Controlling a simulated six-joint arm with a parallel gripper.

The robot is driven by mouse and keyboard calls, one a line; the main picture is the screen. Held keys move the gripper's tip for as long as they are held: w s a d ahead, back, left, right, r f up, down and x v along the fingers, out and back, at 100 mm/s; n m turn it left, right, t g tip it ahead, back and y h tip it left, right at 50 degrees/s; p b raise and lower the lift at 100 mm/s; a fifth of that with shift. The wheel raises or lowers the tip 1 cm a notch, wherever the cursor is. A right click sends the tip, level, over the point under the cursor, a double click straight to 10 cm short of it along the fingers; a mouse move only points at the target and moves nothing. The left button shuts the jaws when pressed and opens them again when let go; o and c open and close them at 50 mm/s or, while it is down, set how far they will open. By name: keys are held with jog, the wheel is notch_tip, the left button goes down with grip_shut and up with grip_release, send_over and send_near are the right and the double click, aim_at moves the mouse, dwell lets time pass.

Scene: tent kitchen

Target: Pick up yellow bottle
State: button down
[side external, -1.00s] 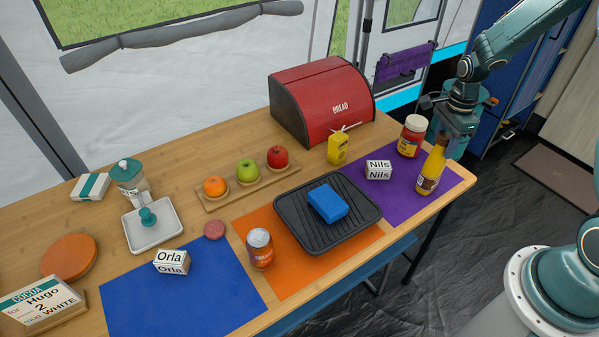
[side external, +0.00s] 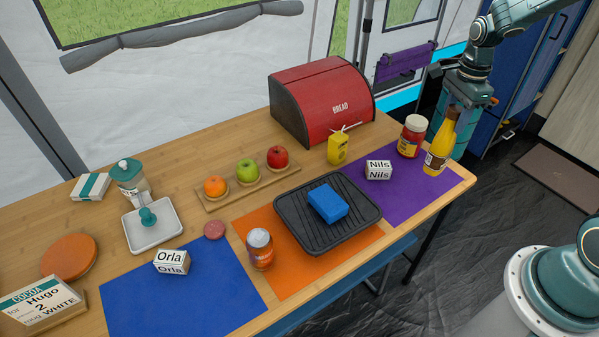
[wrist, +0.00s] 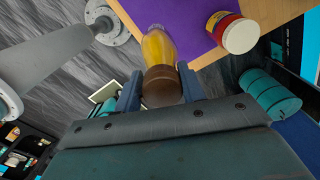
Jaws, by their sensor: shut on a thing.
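The yellow bottle (side external: 441,142) has a brown cap and a pale label. It is at the right end of the table, held above the purple mat (side external: 412,196) and slightly tilted in the side view. My gripper (side external: 456,106) is shut on its cap from above. In the wrist view, the two fingers of my gripper (wrist: 160,88) stand on either side of the brown cap, with the yellow bottle (wrist: 158,48) extending beyond them.
The Nils block (side external: 379,170), yellow carton (side external: 338,148), black grill tray (side external: 365,220) with a blue block (side external: 328,203), and red bread box (side external: 325,100) are further left. The table's right edge is near.

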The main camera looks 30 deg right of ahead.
notch_tip(320, 180, up, 12)
jog(key=shift+r, duration=0.15)
dwell(0.7)
